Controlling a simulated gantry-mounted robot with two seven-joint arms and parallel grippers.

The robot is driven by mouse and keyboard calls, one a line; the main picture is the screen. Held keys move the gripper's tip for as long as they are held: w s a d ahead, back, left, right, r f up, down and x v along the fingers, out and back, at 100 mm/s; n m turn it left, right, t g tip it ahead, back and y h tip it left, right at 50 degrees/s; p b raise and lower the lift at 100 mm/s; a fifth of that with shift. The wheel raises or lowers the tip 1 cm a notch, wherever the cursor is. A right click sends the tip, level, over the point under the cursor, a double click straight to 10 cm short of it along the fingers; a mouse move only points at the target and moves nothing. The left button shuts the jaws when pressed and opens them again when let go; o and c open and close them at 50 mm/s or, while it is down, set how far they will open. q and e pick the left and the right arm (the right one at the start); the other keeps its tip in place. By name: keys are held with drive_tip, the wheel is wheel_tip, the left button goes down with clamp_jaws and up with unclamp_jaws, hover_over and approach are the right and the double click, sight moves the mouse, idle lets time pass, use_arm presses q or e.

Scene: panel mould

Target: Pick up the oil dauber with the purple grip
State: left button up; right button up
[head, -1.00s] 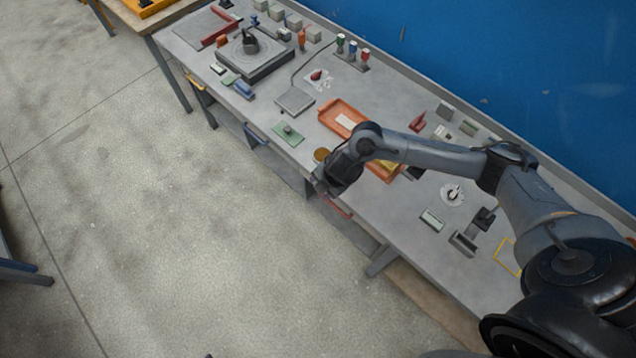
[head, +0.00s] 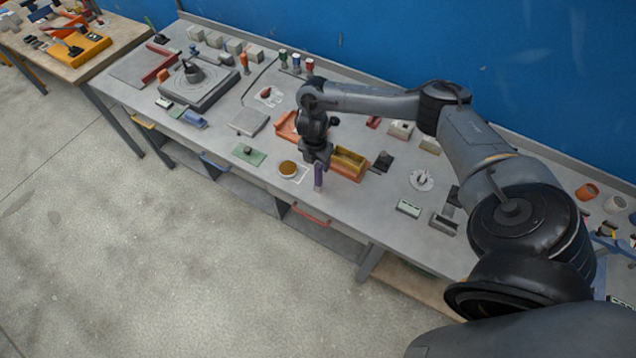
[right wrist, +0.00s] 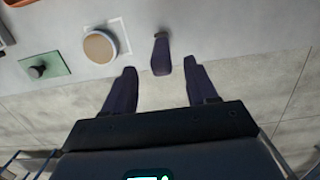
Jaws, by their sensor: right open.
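The oil dauber with the purple grip (head: 319,176) stands near the front edge of the bench, and its purple part shows just below my right gripper (head: 317,155) in the head view. In the right wrist view the dauber (right wrist: 161,54) is a dark purple upright piece in line with the gap between the fingertips of my right gripper (right wrist: 160,68). The two fingers are apart on either side of it, with floor showing between them. I cannot tell whether either finger touches it. My left gripper is not in view.
A round tan-topped pot (head: 288,168) stands close left of the dauber. A green plate with a dark knob (head: 249,154) lies further left. An orange tray with a yellow box (head: 348,163) is just right, behind the gripper. Bare bench (head: 375,205) lies to the right.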

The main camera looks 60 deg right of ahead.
sight(318, 165)
drive_tip(key=f, duration=0.4)
drive_tip(key=shift+s+d+p, duration=0.15)
drive_tip(key=shift+d+p, duration=0.05)
drive_tip(key=shift+p, duration=0.15)
drive_tip(key=shift+d+f, duration=0.1)
drive_tip(key=shift+f, duration=0.5)
drive_tip(key=c, duration=1)
drive_tip(key=shift+c, duration=0.2)
drive_tip(key=shift+r, duration=0.1)
